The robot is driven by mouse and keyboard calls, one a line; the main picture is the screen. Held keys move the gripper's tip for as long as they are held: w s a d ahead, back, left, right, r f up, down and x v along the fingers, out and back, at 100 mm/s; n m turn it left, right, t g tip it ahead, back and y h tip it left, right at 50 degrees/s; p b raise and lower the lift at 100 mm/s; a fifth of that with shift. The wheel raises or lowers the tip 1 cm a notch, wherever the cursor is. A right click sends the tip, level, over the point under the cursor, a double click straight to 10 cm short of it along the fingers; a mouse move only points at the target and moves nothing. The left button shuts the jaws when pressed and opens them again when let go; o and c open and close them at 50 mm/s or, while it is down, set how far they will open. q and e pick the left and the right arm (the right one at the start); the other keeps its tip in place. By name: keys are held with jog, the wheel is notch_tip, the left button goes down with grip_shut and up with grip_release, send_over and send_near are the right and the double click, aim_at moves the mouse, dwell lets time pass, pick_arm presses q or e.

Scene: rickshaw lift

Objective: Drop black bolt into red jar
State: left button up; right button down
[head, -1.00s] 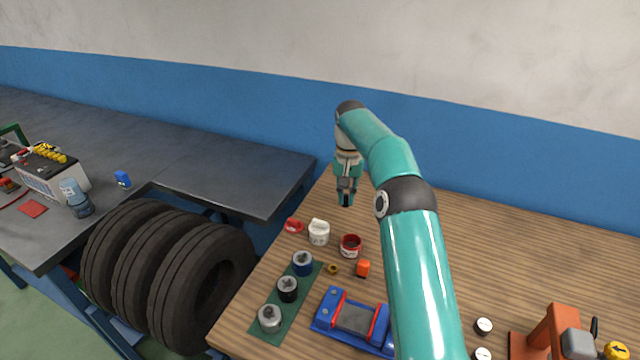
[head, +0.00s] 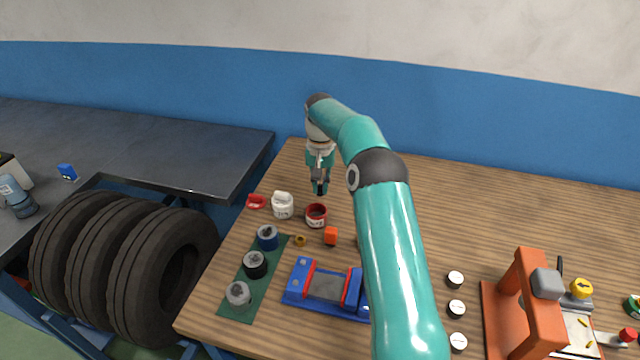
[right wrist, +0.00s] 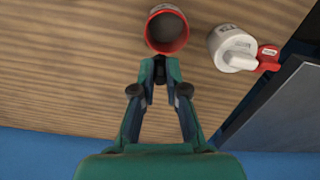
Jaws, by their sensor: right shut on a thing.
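The red jar (head: 316,217) stands open on the wooden bench, and it also shows in the right wrist view (right wrist: 167,30) with its mouth towards the camera. My right gripper (head: 320,188) points down above and just behind the jar. In the right wrist view its fingertips (right wrist: 160,72) are closed around a small dark piece, the black bolt (right wrist: 160,66), beside the jar's near rim in the picture. The bolt is mostly hidden by the fingers, and I cannot tell how far it reaches over the opening. My left gripper is not in view.
The bench's left edge is close.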

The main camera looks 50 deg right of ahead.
aim_at(320, 185)
jog(key=c, duration=1.1)
grip_release()
jog(key=shift+r, duration=0.1)
jog(key=shift+r, duration=3.65)
